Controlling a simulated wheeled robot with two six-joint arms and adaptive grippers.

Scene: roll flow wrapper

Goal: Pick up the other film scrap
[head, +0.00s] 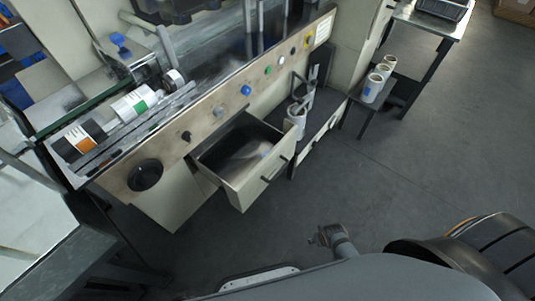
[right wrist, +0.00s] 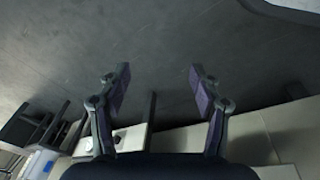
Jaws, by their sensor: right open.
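No film scrap can be made out for certain in either view. An open drawer (head: 262,182) sticks out of the machine's front; its dark interior has a blurred lighter patch that I cannot identify. My right gripper (head: 318,237) is over the floor at the bottom middle of the head view, apart from the drawer. In the right wrist view, the right gripper (right wrist: 160,82) has its fingers spread, with only grey floor between the tips. My left gripper is not in view.
The machine's front panel (head: 205,132) carries several buttons and a black knob (head: 145,175). Labelled rolls (head: 133,103) lie on top. White rolls (head: 372,88) stand on a dark low stand at right. A yellow-and-black rounded object (head: 497,245) is at lower right. The floor (head: 400,170) between is clear.

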